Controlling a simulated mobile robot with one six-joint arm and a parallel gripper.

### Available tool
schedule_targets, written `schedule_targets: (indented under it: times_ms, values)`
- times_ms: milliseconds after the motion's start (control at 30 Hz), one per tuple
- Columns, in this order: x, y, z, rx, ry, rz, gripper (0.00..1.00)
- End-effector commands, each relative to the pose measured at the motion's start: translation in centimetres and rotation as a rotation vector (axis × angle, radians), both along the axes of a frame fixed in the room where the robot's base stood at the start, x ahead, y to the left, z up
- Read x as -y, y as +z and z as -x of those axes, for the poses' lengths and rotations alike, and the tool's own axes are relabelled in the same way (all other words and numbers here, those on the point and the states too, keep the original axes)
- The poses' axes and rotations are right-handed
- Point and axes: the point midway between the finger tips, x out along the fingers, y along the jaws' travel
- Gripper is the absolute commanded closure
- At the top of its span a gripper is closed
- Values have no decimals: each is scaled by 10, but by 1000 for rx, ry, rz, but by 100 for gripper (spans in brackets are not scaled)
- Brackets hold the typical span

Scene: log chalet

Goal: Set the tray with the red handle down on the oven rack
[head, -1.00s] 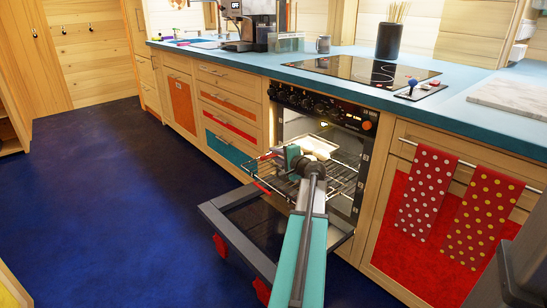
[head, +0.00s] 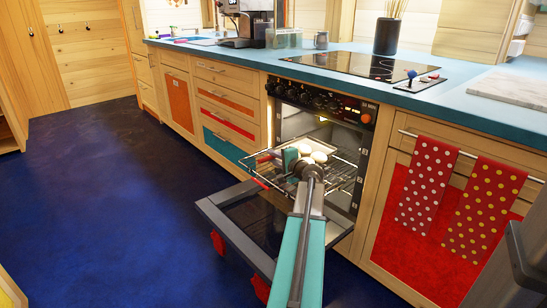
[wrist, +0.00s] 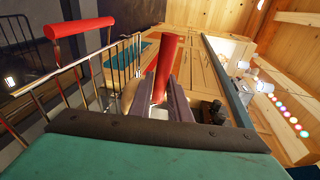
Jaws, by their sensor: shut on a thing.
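The pale tray (head: 328,148) shows in the head view at the mouth of the oven, with pale round things (head: 319,157) on it. It is over or on the pulled-out wire oven rack (head: 343,174); I cannot tell whether they touch. Most of the tray is hidden behind the jaws there. The rack's wires (wrist: 85,85) run along the left of the wrist view.
The oven door (head: 245,225) is folded down below the rack, its red brackets (head: 217,243) facing the floor. A separate red bar (wrist: 78,28) shows in the wrist view. The blue counter (head: 470,100) with its hob (head: 350,66) is above. Dotted towels (head: 425,185) hang to the right.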

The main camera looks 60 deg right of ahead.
Motion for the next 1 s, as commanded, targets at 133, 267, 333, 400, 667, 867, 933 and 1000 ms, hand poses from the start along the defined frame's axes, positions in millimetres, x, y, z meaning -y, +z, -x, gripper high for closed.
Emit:
schedule_targets:
  times_ms: [133,267,333,400,667,867,933,1000]
  values:
    - [1,-13,0,0,-1,4,100]
    - [1,-23,1,0,-1,4,100]
    - [1,-28,1,0,-1,4,100]
    - [1,-33,1,0,-1,4,100]
    - [1,-42,1,0,-1,5,100]
    - [1,-43,1,0,-1,5,100]
    - [1,-42,1,0,-1,5,100]
    - [1,-42,1,0,-1,5,100]
